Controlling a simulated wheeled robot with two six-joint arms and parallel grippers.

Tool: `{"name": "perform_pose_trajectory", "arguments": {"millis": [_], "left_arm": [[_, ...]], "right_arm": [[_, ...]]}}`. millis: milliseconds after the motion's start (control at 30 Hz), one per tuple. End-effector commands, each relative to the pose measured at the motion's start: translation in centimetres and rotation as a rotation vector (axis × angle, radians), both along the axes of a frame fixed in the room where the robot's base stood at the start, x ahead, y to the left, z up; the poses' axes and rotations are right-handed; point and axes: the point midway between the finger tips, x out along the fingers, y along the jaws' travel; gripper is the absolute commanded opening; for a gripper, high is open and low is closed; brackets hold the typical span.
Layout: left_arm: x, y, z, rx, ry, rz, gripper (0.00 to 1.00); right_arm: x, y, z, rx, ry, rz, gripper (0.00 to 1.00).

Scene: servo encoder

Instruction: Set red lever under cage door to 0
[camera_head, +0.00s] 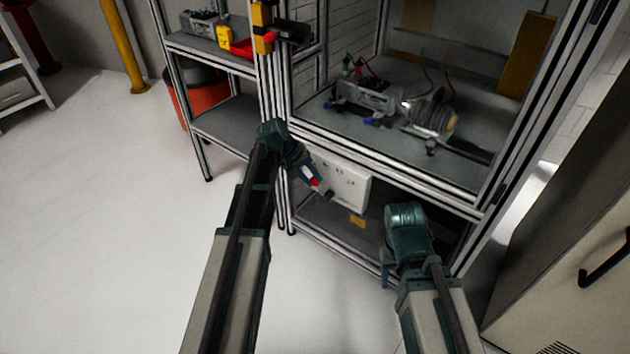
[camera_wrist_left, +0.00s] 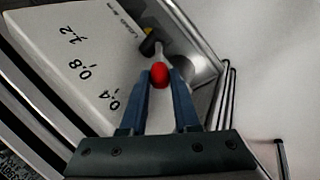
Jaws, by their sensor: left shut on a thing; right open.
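The red lever knob (camera_wrist_left: 159,75) is between the fingertips of my left gripper (camera_wrist_left: 161,78) in the left wrist view. The gripper is shut on it. The lever comes out of a white panel (camera_wrist_left: 75,50) with printed marks 1.2, 0.8 and 0.4. The knob is beyond the 0.4 mark's side of the panel; a 0 mark is not visible. In the head view the knob (camera_head: 315,182) shows as a red spot at my left gripper (camera_head: 312,178), beside the white panel (camera_head: 345,183) under the cage. My right gripper (camera_head: 387,276) is low, in front of the lower shelf, away from the lever.
The framed cage (camera_head: 390,168) holds a motor assembly (camera_head: 425,112) with wires above the panel. A yellow label (camera_head: 357,221) lies on the lower shelf. Shelves with a red bin (camera_head: 203,100) stand at left, and a cabinet (camera_head: 570,270) at right. The left floor is clear.

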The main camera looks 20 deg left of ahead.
Motion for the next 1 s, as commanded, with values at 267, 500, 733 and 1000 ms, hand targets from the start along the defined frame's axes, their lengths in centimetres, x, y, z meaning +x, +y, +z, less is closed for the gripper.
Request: {"name": "perform_pose_trajectory", "arguments": {"millis": [267, 500, 733, 1000], "left_arm": [[-0.1, 0.0, 0.0, -0.001, 0.003, 0.0, 0.0], [0.0, 0.0, 0.0, 0.0, 0.002, 0.0, 0.42], [-0.3, 0.3, 1.1, 0.0, 0.002, 0.0, 0.42], [-1.5, 2.0, 5.4, 0.0, 0.002, 0.001, 0.42]], "right_arm": [[0.0, 0.0, 0.0, 0.0, 0.0, 0.0, 0.5], [0.0, 0.0, 0.0, 0.0, 0.0, 0.0, 0.5], [0.0, 0.0, 1.2, -0.001, 0.0, -0.001, 0.5], [0.0, -0.1, 5.4, -0.003, 0.001, -0.008, 0.5]]}}
